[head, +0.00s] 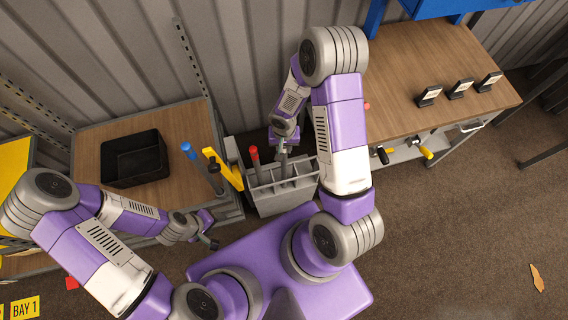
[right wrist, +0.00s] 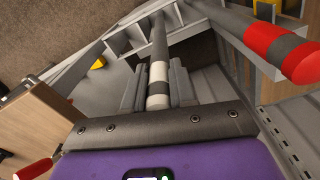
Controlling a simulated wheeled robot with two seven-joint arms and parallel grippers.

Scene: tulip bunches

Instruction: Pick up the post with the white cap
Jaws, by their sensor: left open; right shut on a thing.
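In the right wrist view, my right gripper (right wrist: 155,88) is shut on the post with the white cap (right wrist: 158,72), a dark post with white and grey bands near its top. The post runs away from me towards the grey divided rack (right wrist: 225,20); I cannot tell if its lower end is still inside a compartment. In the head view, my right gripper (head: 283,155) is over the rack (head: 272,208), and the post is mostly hidden. My left gripper (head: 211,234) is open and empty, left of the rack.
A red-capped post (head: 254,154) stands in the rack close by. A right bench (head: 440,75) carries small labelled stands. Carpet at right is mostly clear.

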